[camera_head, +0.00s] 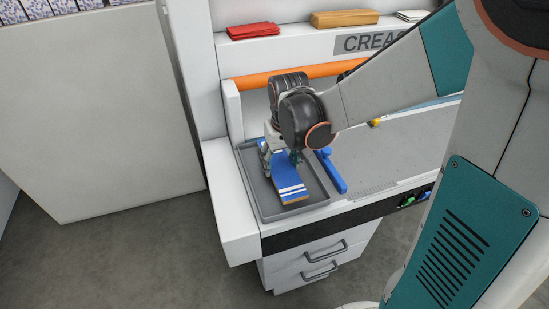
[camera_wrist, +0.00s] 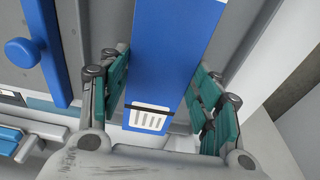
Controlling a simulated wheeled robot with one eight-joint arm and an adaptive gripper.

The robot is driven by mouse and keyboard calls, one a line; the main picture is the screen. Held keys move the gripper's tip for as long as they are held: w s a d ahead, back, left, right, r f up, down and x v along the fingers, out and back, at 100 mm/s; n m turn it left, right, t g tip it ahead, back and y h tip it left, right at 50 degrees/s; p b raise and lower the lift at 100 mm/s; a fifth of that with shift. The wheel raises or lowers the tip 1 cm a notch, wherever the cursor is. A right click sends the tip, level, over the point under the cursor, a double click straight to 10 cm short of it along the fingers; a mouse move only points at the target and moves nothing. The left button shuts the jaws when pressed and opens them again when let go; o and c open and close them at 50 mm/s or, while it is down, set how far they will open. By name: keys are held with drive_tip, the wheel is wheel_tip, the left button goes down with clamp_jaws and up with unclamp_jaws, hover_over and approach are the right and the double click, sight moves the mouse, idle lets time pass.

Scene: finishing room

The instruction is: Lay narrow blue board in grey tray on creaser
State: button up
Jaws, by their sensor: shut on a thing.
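The narrow blue board (camera_head: 288,176) has white stripes near its front end and lies lengthwise over the grey tray (camera_head: 322,196) on the creaser. My gripper (camera_head: 281,157) is shut on the blue board, one finger along each side. In the wrist view the board (camera_wrist: 172,55) runs between the teal finger pads of my gripper (camera_wrist: 163,68), with a white label near its lower end. The board is within the tray's outline; I cannot tell whether it touches the tray floor. My gripper and wrist hide its rear part in the head view.
A blue bar with a knob (camera_head: 330,170) lies close along the tray's right side. An orange roller (camera_head: 262,78) spans behind. A red stack (camera_head: 253,30) and a tan block (camera_head: 344,18) sit on the upper shelf. Drawers (camera_head: 318,262) are below.

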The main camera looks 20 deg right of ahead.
sight(281, 166)
drive_tip(key=shift+f+b, duration=0.35)
drive_tip(key=shift+f, duration=1)
drive_tip(key=shift+f, duration=0.1)
drive_tip(key=o, duration=1.2)
drive_tip(key=shift+c, duration=0.2)
wheel_tip(281, 166, up, 12)
drive_tip(key=s+p, duration=0.2)
drive_tip(key=p, duration=0.3)
drive_tip(key=s+r+t, duration=0.5)
drive_tip(key=s+r, duration=0.2)
drive_tip(key=s, duration=0.6)
